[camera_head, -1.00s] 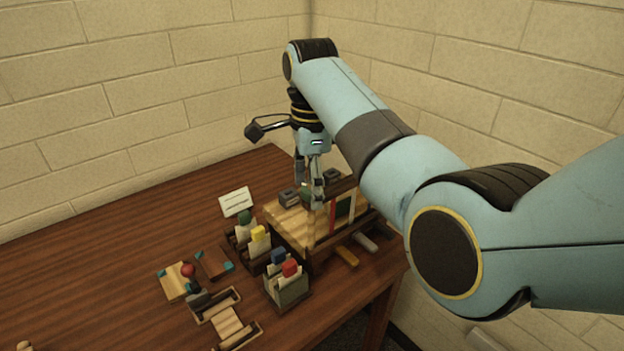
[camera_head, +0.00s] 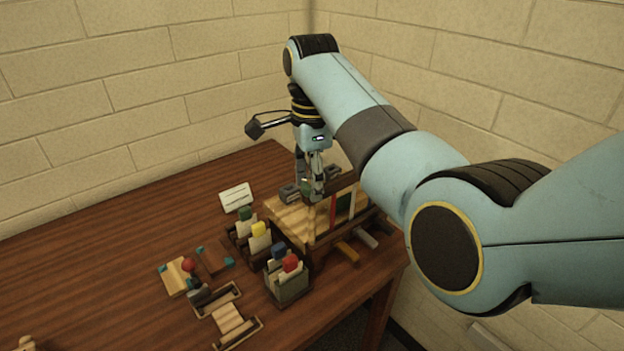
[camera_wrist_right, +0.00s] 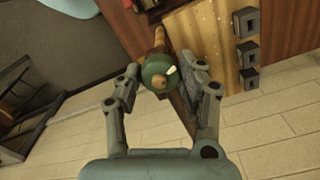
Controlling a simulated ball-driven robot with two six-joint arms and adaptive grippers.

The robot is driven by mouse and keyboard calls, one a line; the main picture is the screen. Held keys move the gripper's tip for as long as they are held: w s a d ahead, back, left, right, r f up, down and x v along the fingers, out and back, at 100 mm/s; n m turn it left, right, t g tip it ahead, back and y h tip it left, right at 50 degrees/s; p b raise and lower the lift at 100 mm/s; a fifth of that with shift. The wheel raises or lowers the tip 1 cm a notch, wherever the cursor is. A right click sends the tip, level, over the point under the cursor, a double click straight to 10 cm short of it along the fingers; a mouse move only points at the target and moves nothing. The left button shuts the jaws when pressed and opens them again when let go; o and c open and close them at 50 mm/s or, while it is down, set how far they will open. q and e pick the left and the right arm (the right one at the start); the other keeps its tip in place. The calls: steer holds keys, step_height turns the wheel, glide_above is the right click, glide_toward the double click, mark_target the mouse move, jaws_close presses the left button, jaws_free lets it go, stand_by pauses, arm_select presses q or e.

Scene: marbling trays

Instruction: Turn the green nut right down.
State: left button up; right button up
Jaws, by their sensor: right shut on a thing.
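The green nut (camera_wrist_right: 153,68) sits on a tan wooden post (camera_wrist_right: 159,40) in the right wrist view, with the post's rounded end showing through it. In the head view the nut (camera_head: 307,187) is small and partly hidden by my fingers, at the back of the wooden stand (camera_head: 293,216). My right gripper (camera_head: 312,190) comes down on it from above. In the wrist view its two fingers (camera_wrist_right: 163,76) lie on either side of the nut, shut on it. How far down the post the nut is, I cannot tell. My left gripper is out of view.
Grey blocks (camera_head: 288,192) stand beside the nut. Holders with coloured-topped pieces (camera_head: 290,285) stand in front of the stand. The table's left part (camera_head: 90,270) is mostly clear.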

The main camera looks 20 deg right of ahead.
steer(key=n, duration=0.4)
steer(key=shift+n, duration=0.3)
steer(key=n, duration=0.3)
steer(key=shift+n, duration=0.3)
steer(key=n, duration=0.3)
steer(key=shift+r+n, duration=0.1)
steer(key=shift+n, duration=0.2)
steer(key=n, duration=0.4)
steer(key=shift+n, duration=0.3)
steer(key=n, duration=0.3)
steer(key=shift+w+n, duration=0.1)
steer(key=shift+n, duration=0.2)
steer(key=n, duration=0.3)
steer(key=shift+n, duration=0.3)
steer(key=n, duration=0.4)
steer(key=shift+r+n, duration=0.1)
steer(key=shift+n, duration=1.8)
